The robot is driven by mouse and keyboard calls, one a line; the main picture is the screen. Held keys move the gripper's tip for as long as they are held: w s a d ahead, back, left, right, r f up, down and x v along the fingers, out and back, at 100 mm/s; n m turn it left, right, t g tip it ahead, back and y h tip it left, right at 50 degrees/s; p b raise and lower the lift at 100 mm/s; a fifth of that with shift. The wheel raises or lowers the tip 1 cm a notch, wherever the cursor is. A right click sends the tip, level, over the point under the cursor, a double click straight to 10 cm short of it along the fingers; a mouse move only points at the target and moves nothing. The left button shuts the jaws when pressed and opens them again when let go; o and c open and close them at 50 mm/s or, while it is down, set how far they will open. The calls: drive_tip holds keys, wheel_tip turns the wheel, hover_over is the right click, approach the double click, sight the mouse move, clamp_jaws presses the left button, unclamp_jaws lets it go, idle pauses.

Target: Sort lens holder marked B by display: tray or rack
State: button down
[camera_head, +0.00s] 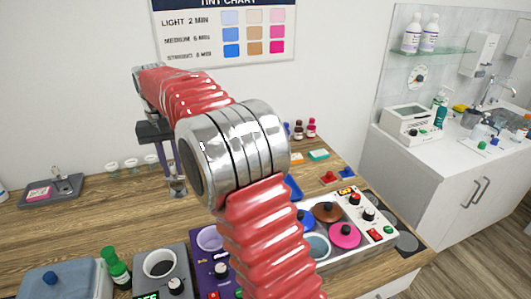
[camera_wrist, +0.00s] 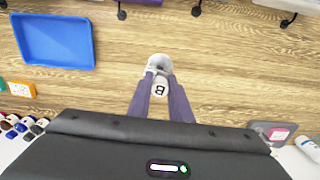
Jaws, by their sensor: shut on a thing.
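The lens holder (camera_wrist: 160,86) is a small pale grey piece with a rounded ring end and a dark mark that looks like a B. My gripper (camera_wrist: 161,92) is shut on it, with a purple finger on each side. In the head view my gripper (camera_head: 172,170) points down above the wooden bench, and the holder (camera_head: 178,188) shows small at its tips. A blue tray (camera_wrist: 55,41) lies empty at upper left in the wrist view; in the head view my arm mostly hides it (camera_head: 293,188). An orange-lit display (camera_head: 346,192) is on the white control panel, its text unclear. I cannot make out a rack.
A green display (camera_head: 147,297) is cut off on a grey device. A purple device (camera_head: 210,265), a green bottle (camera_head: 115,267) and a unit with coloured lids (camera_head: 345,236) stand in front. Small glass dishes (camera_head: 135,163) stand behind. Bare wood surrounds the holder in the wrist view.

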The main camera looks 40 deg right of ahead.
drive_tip(key=s+d+n, duration=0.1)
drive_tip(key=s+d, duration=0.3)
drive_tip(key=d, duration=0.9)
drive_tip(key=s+d+n, duration=0.2)
drive_tip(key=s+d, duration=0.2)
drive_tip(key=d, duration=1)
drive_tip(key=shift+s+d+f, duration=0.15)
drive_tip(key=shift+s+f, duration=0.2)
drive_tip(key=shift+s, duration=0.05)
drive_tip(key=shift+f, duration=0.15)
wheel_tip(320, 180, down, 7)
drive_tip(key=shift+s, duration=0.15)
drive_tip(key=shift+f, duration=0.25)
idle(0.6)
